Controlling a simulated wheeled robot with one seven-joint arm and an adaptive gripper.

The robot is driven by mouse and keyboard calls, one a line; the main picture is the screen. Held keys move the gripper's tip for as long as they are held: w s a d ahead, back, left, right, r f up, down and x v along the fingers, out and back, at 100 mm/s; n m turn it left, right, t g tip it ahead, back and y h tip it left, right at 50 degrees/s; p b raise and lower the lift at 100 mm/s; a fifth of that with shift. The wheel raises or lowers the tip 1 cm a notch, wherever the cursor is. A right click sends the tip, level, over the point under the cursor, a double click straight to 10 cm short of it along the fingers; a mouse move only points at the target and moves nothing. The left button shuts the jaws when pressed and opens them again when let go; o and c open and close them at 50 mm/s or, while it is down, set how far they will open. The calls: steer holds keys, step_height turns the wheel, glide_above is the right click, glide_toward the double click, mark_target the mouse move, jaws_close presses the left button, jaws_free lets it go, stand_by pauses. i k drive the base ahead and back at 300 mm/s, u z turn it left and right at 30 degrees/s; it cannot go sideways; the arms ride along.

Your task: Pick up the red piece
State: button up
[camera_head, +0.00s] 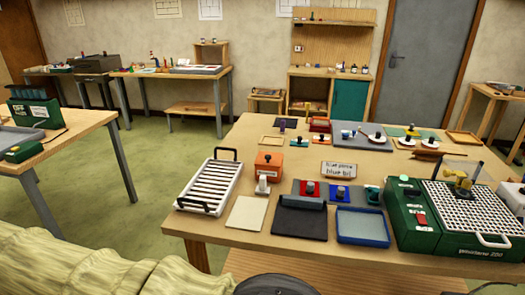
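A small red piece (309,189) lies on the near part of the worktable (228,240), on the left of a short row. It looks flat, with a small raised part on top; detail is too small to tell. A blue piece (340,193) lies just right of it, and a grey-green piece (373,196) is at the row's right end. Another red item (320,125) stands farther back on the same table; its kind is unclear. My gripper does not show in this view.
A dark flat pad (300,219) and blue-rimmed tray (362,227) lie in front of the row. A green machine (420,238) with a white grid stands right. A white slatted rack (209,186) and orange box (268,166) stand left. A sign (340,169) is behind.

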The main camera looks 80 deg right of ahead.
mark_target(310, 184)
steer(key=u, duration=0.05)
steer(key=k, duration=1.1)
steer(key=z, duration=2.05)
